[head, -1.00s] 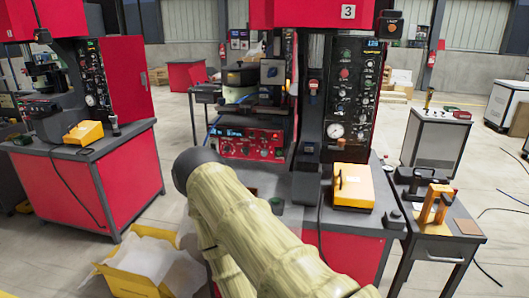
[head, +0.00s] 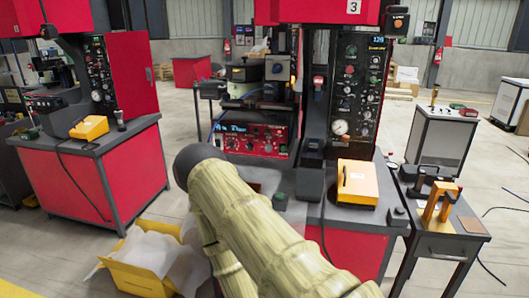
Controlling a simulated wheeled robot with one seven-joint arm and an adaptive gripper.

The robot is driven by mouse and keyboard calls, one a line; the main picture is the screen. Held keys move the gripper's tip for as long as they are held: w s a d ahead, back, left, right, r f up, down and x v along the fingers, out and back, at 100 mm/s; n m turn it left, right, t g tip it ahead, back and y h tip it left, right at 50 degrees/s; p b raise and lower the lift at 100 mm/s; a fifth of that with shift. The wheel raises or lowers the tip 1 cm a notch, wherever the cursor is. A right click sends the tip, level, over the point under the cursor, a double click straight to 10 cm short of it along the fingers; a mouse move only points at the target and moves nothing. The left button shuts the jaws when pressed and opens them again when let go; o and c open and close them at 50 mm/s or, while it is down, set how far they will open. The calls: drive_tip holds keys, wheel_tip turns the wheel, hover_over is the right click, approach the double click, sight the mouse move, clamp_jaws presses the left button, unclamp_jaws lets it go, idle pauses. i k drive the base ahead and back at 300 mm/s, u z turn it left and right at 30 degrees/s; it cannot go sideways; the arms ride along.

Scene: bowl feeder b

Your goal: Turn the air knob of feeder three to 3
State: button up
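Feeder three, marked by a white "3" sign (head: 353,6), is the red and black machine in the middle of the head view. Its red control box (head: 250,140) has a lit blue display and several small knobs. Its tall dark panel (head: 357,90) to the right carries a display, several small knobs and buttons, and a round white gauge (head: 340,127). The knob labels are too small to read, so I cannot tell which is the air knob or its setting. My sleeved arm crosses the lower middle and hides part of the machine's front. My gripper is not in view.
A yellow box (head: 357,183) sits on the feeder's bench. A dark side table (head: 455,228) with a yellow stand is at right. Another red feeder (head: 130,75) stands left. An open yellow carton (head: 140,262) lies on the floor.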

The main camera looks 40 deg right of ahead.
sight(269, 148)
drive_tip(key=u, duration=0.75)
drive_tip(key=k, duration=1.05)
drive_tip(key=u, duration=0.6)
drive_tip(key=i, duration=1.4)
drive_tip(key=z, duration=1.7)
drive_tip(key=i, duration=0.65)
drive_tip(key=z, duration=0.8)
